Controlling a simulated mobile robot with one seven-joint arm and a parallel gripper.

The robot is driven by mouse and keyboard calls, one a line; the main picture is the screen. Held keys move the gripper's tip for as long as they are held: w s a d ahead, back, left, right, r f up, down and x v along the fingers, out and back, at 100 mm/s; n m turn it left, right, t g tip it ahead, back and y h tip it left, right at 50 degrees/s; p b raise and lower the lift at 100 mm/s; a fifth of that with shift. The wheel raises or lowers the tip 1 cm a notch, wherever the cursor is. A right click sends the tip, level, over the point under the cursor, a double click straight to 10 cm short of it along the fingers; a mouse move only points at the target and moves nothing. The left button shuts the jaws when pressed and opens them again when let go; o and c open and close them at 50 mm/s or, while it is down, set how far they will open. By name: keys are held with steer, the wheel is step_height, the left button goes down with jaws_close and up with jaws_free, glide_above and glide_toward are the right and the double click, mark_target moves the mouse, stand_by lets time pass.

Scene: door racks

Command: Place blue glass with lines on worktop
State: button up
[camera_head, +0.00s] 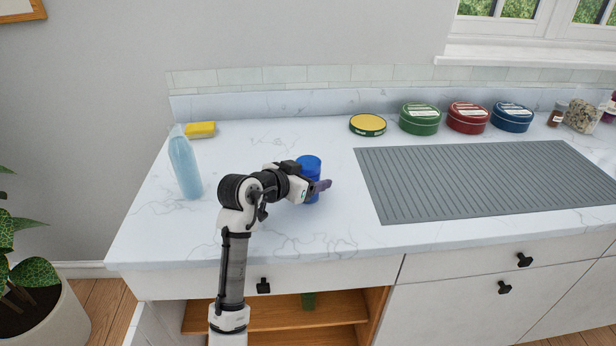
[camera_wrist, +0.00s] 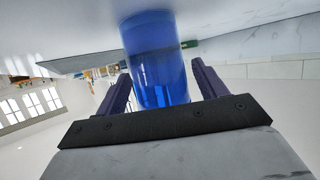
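The blue glass (camera_head: 308,164) stands upright on the white marble worktop (camera_head: 260,225), left of the grey ribbed mat. Its lower part is partly hidden by my gripper (camera_head: 320,187) in the head view. In the wrist view the glass (camera_wrist: 155,60) is between my two dark purple fingers (camera_wrist: 160,88), clear blue and upside down in the picture. The fingers are spread on either side of it, and a narrow gap shows at the right finger. Lines on the glass are too small to make out.
A light blue bottle (camera_head: 185,163) and a yellow sponge (camera_head: 201,129) stand left of my arm. A yellow-lidded tin (camera_head: 368,125) and green (camera_head: 419,119), red (camera_head: 467,117) and blue (camera_head: 512,117) tins line the back. The ribbed mat (camera_head: 480,180) is bare.

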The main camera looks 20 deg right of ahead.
steer(key=shift+r, duration=0.15)
steer(key=b+v, duration=0.3)
steer(key=v, duration=0.9)
